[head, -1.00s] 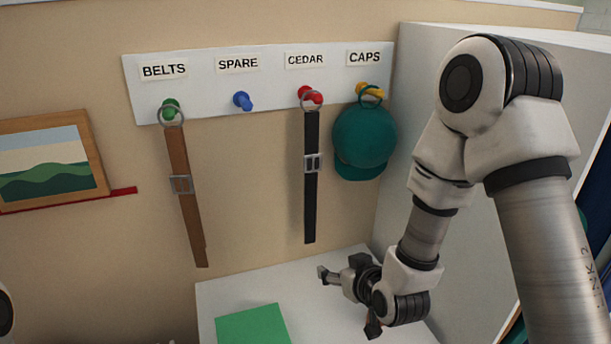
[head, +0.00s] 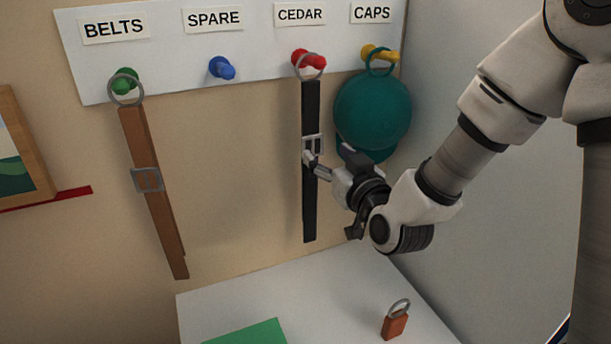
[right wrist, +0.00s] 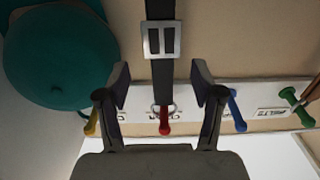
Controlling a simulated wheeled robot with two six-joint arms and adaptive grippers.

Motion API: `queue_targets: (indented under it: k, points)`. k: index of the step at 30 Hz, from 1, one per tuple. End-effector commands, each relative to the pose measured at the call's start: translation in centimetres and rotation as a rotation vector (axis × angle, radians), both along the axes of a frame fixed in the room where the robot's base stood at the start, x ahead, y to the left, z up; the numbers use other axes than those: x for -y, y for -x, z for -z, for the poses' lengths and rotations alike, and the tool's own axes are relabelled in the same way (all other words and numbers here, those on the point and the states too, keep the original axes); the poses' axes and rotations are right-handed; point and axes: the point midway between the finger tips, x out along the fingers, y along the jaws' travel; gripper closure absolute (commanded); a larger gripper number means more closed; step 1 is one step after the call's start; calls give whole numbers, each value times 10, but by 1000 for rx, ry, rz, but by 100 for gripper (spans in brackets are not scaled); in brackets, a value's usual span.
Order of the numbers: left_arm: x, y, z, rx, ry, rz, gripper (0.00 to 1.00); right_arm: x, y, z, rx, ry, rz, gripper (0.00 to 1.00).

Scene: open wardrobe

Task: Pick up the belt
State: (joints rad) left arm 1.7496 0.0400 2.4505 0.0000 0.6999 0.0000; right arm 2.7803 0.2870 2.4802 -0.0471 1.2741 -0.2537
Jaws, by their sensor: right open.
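A black belt (head: 310,200) with a silver buckle hangs by its ring from the red peg (head: 306,60) under the CEDAR label. A brown belt (head: 152,215) with a grey buckle hangs by its ring from the green peg (head: 125,80) under BELTS. My right gripper (head: 328,185) is open and empty, close to the black belt near its buckle. In the right wrist view the black belt (right wrist: 160,85) shows between the spread fingers, with its buckle (right wrist: 161,40) beyond the tips; no grip on it shows. My left gripper is out of view.
A teal cap (head: 372,112) hangs from the yellow peg just right of the black belt. The blue peg (head: 222,68) is empty. Below are a white surface with a green item (head: 250,334) and an orange-brown ringed block (head: 395,326). A white side panel (head: 480,235) stands right.

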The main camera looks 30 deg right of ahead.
Motion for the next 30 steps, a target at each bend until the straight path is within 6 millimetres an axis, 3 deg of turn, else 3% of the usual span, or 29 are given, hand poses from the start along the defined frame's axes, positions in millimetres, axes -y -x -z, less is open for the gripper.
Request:
queue_targets:
  k: [15,22,27,28,30]
  points:
    - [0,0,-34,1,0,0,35,2,-74,-2,-1,2,-1,33]
    - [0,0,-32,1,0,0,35,2,-77,1,-1,0,-1,33]
    - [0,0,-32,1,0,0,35,2,-77,1,-1,0,0,94]
    - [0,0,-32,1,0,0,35,2,-77,1,-1,0,0,100]
    - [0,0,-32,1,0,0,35,2,-77,0,-1,0,0,100]
